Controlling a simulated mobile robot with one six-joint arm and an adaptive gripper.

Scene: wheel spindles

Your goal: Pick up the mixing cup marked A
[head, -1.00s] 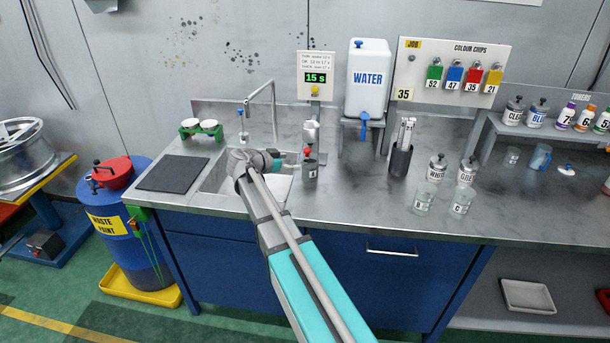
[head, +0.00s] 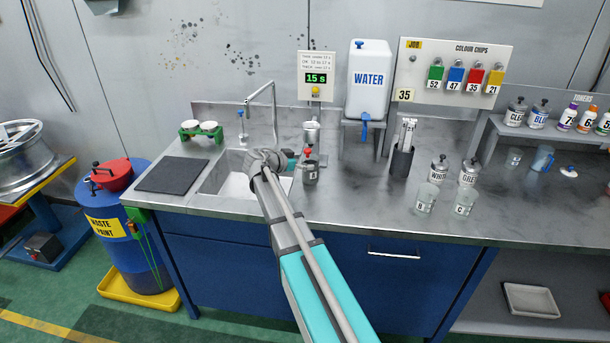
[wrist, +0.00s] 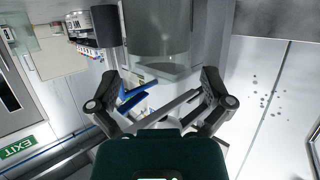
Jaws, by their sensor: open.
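My gripper (head: 290,160) is over the right side of the sink, close to a dark grey can with a red top (head: 310,168). In the wrist view the two fingers of my gripper (wrist: 158,84) are apart, with nothing clamped between them. A large clear cup-like vessel (wrist: 158,45) is just beyond the fingertips there; no letter on it can be read. Two clear mixing cups, one marked B (head: 426,199) and one marked C (head: 463,203), stand on the bench to the right. I cannot make out a letter A anywhere.
A grey vessel (head: 311,133) is behind the can. The water tank (head: 368,80) and a dark tool holder (head: 401,160) stand to the right. The tap (head: 262,95) rises behind the sink. The front middle of the bench (head: 350,205) is clear.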

